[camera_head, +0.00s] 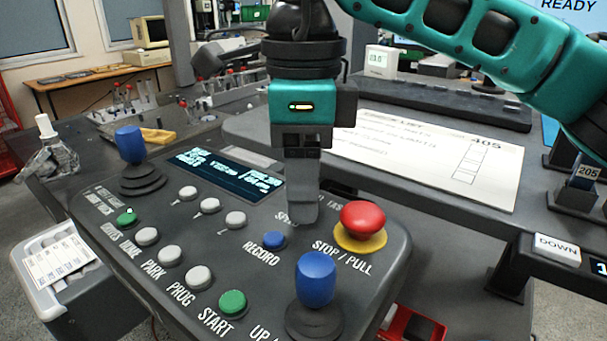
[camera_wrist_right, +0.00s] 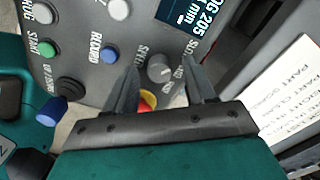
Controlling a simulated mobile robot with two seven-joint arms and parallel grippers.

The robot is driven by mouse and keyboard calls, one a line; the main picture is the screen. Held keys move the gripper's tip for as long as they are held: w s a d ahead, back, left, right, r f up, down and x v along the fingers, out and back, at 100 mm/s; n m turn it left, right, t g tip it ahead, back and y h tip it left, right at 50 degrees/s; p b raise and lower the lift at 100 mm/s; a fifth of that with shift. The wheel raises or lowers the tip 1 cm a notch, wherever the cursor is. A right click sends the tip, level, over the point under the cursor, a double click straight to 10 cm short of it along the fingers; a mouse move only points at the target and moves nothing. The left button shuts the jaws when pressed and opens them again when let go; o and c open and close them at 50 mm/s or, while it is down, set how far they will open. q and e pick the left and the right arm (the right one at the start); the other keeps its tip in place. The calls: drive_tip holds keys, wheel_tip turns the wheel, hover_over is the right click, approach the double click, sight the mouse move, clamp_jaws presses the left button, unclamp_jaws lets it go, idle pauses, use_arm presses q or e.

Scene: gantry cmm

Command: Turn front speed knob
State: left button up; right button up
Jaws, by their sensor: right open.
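The grey round speed knob (camera_wrist_right: 159,68) is on the dark control panel (camera_head: 215,285), beside the SPEED lettering. It shows in the right wrist view between the two spread fingers of my right gripper (camera_wrist_right: 161,72). I cannot tell whether either finger touches it. In the head view my right gripper (camera_head: 303,210) points down at the panel, between the display and the red stop button, and hides the knob. My left gripper is in neither view.
The red STOP/PULL button (camera_head: 362,222) on its yellow collar is close to the right of my gripper. A blue RECORD button (camera_head: 274,240), a blue joystick (camera_head: 316,280) and the lit display (camera_head: 226,174) are also nearby. A paper sheet (camera_head: 425,160) lies behind.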

drive_tip(key=shift+r, duration=0.1)
wheel_tip(320, 180, up, 13)
drive_tip(key=p, duration=0.2)
drive_tip(key=shift+p, duration=0.35)
drive_tip(key=shift+f, duration=0.2)
